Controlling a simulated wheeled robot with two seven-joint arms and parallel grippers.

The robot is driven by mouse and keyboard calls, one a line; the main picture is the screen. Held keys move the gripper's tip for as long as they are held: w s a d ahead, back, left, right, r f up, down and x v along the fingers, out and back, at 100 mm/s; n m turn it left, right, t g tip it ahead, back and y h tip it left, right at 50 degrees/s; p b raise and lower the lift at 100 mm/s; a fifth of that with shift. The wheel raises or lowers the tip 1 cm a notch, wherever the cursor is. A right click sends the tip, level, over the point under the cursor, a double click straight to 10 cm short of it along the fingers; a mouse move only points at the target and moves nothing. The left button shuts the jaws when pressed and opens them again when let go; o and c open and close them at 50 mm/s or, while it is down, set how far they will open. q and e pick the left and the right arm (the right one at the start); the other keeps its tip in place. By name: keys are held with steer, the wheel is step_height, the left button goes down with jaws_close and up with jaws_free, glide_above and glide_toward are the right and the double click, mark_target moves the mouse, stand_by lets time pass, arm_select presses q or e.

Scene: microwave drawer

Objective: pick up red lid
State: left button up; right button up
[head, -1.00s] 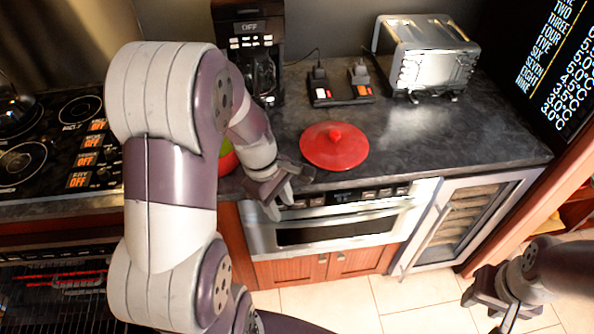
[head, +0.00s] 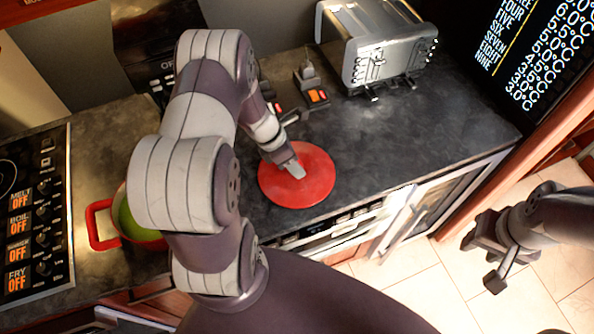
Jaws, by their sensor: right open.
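The round red lid (head: 315,187) lies flat on the dark countertop, near its front edge. My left gripper (head: 294,168) is above the lid's middle, fingers pointing down at it. The lid's knob is hidden behind the gripper, and I cannot tell whether the fingers touch it or whether they are open or shut. My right gripper (head: 487,262) is open and empty at the lower right, over the floor and away from the counter.
A red-handled pot (head: 103,224) with green contents stands left of my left arm, beside the stove controls (head: 42,215). A silver toaster (head: 385,48) stands at the back. Bare countertop (head: 430,125) lies right of the lid. A drawer front and glass-door cabinet are below.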

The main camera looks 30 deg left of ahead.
arm_select(q)
steer(key=shift+w+a+f, duration=0.15)
steer(key=shift+w+f, duration=0.05)
steer(key=shift+w, duration=0.1)
steer(key=shift+a, duration=0.15)
steer(key=c, duration=0.5)
jaws_close()
steer(key=shift+s, duration=0.1)
steer(key=shift+r, duration=0.1)
